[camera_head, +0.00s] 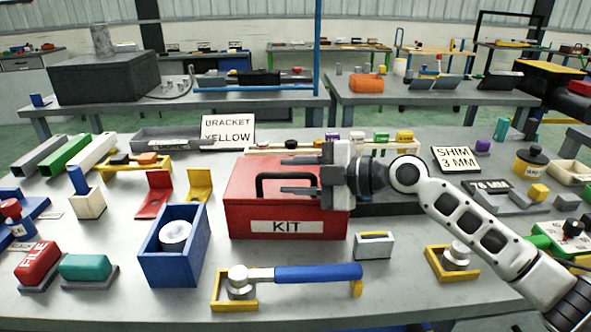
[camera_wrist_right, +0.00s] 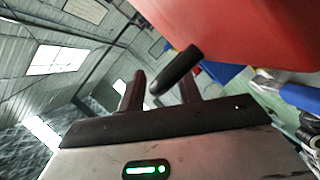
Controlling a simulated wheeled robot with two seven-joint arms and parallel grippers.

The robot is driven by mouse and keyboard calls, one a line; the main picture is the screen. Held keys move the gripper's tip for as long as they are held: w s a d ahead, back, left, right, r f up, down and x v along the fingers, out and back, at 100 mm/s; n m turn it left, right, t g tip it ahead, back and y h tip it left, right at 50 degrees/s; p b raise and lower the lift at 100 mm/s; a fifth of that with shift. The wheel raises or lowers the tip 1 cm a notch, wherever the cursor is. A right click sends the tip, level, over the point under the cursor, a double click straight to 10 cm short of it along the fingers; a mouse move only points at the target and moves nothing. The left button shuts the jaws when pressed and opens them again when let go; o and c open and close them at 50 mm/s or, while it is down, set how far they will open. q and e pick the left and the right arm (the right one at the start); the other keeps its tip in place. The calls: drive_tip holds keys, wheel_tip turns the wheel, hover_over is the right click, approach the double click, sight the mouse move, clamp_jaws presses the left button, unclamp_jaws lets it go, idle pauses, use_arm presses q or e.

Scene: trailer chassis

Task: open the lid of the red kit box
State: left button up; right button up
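The red kit box (camera_head: 285,222) stands in the middle of the table, with a KIT label on its front. Its lid (camera_head: 240,178) looks closed and carries a black handle (camera_head: 262,178). My right gripper (camera_head: 296,175) is over the right part of the lid, with its fingers pointing left toward the handle. The fingers are spread apart. In the right wrist view the handle (camera_wrist_right: 178,70) shows between the two fingertips of the gripper (camera_wrist_right: 162,90), with red box surface (camera_wrist_right: 235,30) above. I cannot tell whether either finger touches it. My left gripper is not in view.
A blue bin (camera_head: 178,258) holding a white roll stands left of the box. A blue-handled tool (camera_head: 310,273) lies in front, and a small grey block (camera_head: 373,246) sits at the right front. A yellow bracket (camera_head: 200,186) is close on the left. Colored items line the back.

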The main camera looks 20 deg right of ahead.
clamp_jaws()
